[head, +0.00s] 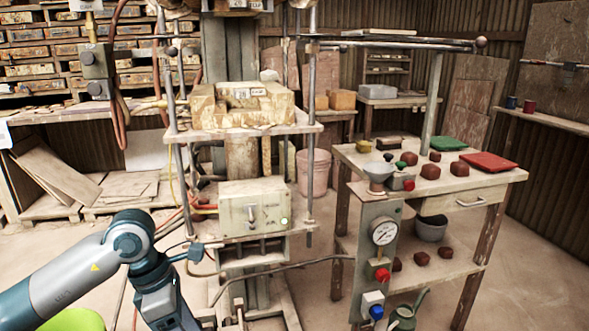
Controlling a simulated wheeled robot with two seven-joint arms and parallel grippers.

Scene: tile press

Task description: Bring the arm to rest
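My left arm (70,270) comes in from the lower left. It bends at a grey and teal joint and runs down past the bottom edge, in front of the lower left of the press. Its gripper is out of view below the frame, so its fingers and anything in them are hidden. My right arm and gripper are not in view. The tile press (245,130) stands upright left of centre, with a mould block (240,98) on its platen and a control box (254,208) with a lit green lamp below.
A workbench (440,190) at the right holds dark red blocks (430,171), a green tray (449,144) and a red tray (489,162). A post with a gauge (383,232) and red and blue buttons stands before it. A pink bucket (312,172) is behind. Bare floor shows between press and bench.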

